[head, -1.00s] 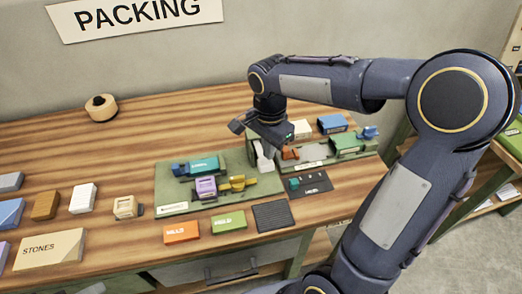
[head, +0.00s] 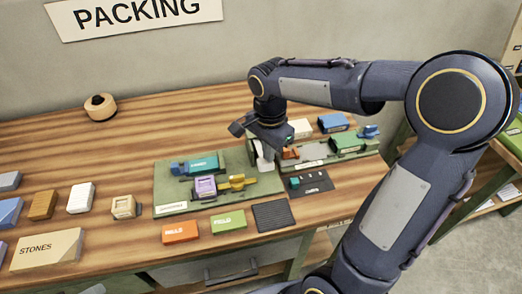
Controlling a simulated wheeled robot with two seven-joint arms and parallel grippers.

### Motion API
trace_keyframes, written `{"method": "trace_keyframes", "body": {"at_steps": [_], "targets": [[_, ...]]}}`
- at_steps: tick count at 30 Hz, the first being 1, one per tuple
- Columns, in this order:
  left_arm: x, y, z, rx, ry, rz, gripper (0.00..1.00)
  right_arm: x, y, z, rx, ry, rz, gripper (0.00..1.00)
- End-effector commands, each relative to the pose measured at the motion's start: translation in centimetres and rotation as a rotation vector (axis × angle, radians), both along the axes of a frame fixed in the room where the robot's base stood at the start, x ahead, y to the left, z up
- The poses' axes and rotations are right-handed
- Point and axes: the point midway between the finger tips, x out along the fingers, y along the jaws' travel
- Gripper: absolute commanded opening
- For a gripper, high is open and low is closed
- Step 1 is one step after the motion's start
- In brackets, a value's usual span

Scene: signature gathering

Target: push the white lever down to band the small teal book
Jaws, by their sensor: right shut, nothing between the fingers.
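The white lever (head: 262,157) stands on the green base right of centre in the head view. My right gripper (head: 264,138) is shut and empty, pointing down right at the lever's top. Its fingertips partly hide the lever, and I cannot tell whether they touch it. A teal book (head: 204,163) lies on the green mat (head: 163,193) left of the lever, beside a blue holder. A smaller teal piece (head: 294,182) lies on a dark plate (head: 318,187) right of the lever. My left gripper is not in view.
A purple block (head: 204,186) and a yellow piece (head: 238,183) sit on the green mat. Orange (head: 180,232) and green (head: 228,222) boxes and a black ribbed pad (head: 270,216) lie in front.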

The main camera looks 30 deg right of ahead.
Motion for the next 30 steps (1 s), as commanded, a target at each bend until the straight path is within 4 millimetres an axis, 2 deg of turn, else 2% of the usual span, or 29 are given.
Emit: {"method": "trace_keyframes", "body": {"at_steps": [30], "targets": [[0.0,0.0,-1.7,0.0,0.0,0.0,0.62,0.0,0.0,-2.2,0.0,0.0,0.0,0.0]]}}
